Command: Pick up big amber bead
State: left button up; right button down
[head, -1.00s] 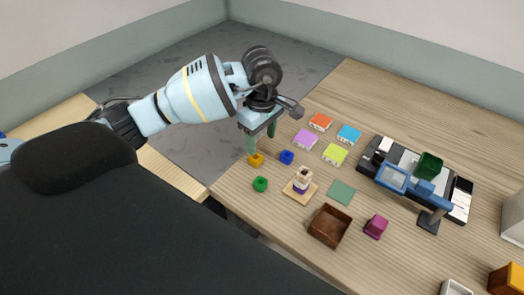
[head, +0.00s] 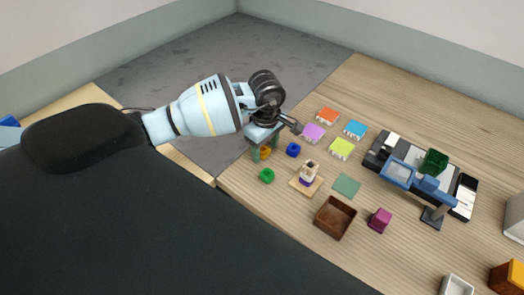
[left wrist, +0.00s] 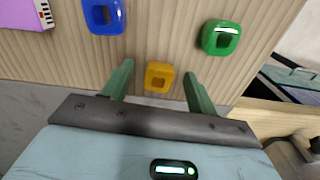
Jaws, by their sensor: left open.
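The big amber bead (left wrist: 159,77) lies on the wooden table near its edge. In the left wrist view it sits between the green fingers of my left gripper (left wrist: 158,88), with clear gaps on both sides. In the head view the left gripper (head: 264,150) is low over the table edge, and the amber bead (head: 266,152) shows partly between its fingers. The gripper is open and empty. My right gripper is not in view.
A blue bead (left wrist: 104,15) and a green bead (left wrist: 221,38) lie close to the gripper. A wooden stand with stacked beads (head: 307,175) and a brown open box (head: 335,217) stand further right. Small coloured boxes (head: 341,148) lie behind.

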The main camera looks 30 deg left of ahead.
aim_at(265, 153)
pick_arm(q)
jog(key=shift+f, duration=0.25)
jog(key=c, duration=1.1)
jog(key=shift+o, duration=0.2)
jog(key=shift+r, duration=0.85)
jog(key=shift+s+d+r, duration=0.15)
jog(key=shift+s+r, duration=0.05)
jog(key=shift+r, duration=0.3)
jog(key=shift+s+d+r, duration=0.1)
jog(key=shift+s+r, duration=0.1)
jog(key=shift+r, duration=0.25)
jog(key=s+d, duration=0.3)
jog(key=s, duration=0.1)
jog(key=s+d+r, duration=0.1)
jog(key=s+d, duration=0.1)
jog(key=s, duration=0.2)
jog(key=s+d, duration=0.3)
jog(key=s, duration=0.1)
jog(key=shift+s+d+r+b, duration=0.2)
jog(key=shift+d+b, duration=0.15)
jog(key=shift+b, duration=0.05)
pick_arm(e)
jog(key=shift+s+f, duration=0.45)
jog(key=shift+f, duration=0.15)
